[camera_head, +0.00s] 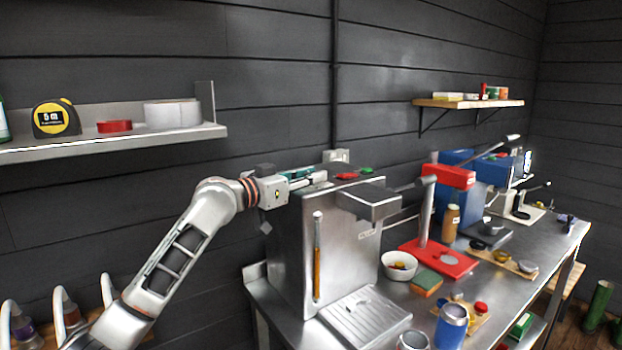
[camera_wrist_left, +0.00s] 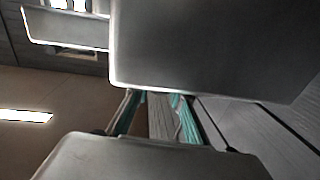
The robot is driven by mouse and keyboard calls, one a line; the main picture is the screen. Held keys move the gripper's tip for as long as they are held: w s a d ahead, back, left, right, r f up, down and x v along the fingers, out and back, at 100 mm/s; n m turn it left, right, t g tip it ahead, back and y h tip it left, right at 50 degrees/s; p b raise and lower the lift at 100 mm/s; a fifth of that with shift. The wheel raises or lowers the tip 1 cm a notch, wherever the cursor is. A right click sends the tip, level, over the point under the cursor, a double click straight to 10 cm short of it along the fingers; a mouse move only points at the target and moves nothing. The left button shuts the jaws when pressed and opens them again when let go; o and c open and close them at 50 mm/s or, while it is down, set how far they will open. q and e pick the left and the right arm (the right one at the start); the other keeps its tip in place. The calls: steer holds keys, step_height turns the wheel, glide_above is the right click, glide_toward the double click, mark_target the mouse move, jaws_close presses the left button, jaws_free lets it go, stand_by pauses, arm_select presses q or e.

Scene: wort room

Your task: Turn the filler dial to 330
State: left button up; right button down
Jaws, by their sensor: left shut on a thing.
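The filler (camera_head: 345,245) is a steel box on the bench, with a sight tube on its front, a spout head at upper right and a drip tray below. My left gripper (camera_head: 316,179) reaches in from the left over the filler's top, near the back left edge. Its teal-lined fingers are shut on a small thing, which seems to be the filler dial. The fingers hide it, and no dial marks or number can be read. In the left wrist view the teal fingers (camera_wrist_left: 155,108) show with a grey strip between them. My right gripper is not in view.
Red (camera_head: 346,176) and green (camera_head: 366,170) buttons sit on the filler's top, just right of my fingers. A shelf (camera_head: 215,131) with a tape measure hangs at left. A white bowl (camera_head: 399,266), a red capper (camera_head: 437,258) and metal cans crowd the bench at right.

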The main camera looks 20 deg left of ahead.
arm_select(q)
steer(key=shift+a+m+g+h+b, duration=0.15)
steer(key=shift+m+g+h+b, duration=0.6)
steer(key=shift+h, duration=0.35)
steer(key=shift+w+f+m+g+h+b, duration=0.1)
steer(key=shift+m+g+h+b, duration=0.4)
steer(key=shift+m+h, duration=0.2)
steer(key=shift+m+g+h+b, duration=0.8)
steer(key=shift+m+g+h, duration=0.5)
steer(key=shift+g, duration=0.55)
steer(key=shift+m+g+h, duration=0.4)
steer(key=shift+m+g, duration=0.15)
steer(key=shift+g, duration=0.15)
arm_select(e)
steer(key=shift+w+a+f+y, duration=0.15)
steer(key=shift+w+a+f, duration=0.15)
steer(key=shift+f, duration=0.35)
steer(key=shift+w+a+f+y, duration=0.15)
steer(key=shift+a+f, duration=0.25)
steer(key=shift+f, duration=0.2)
arm_select(q)
steer(key=shift+d+m+g+h, duration=0.2)
steer(key=shift+m+g+h, duration=0.1)
steer(key=shift+m+g, duration=0.3)
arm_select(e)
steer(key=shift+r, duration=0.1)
arm_select(q)
steer(key=o, duration=1.1)
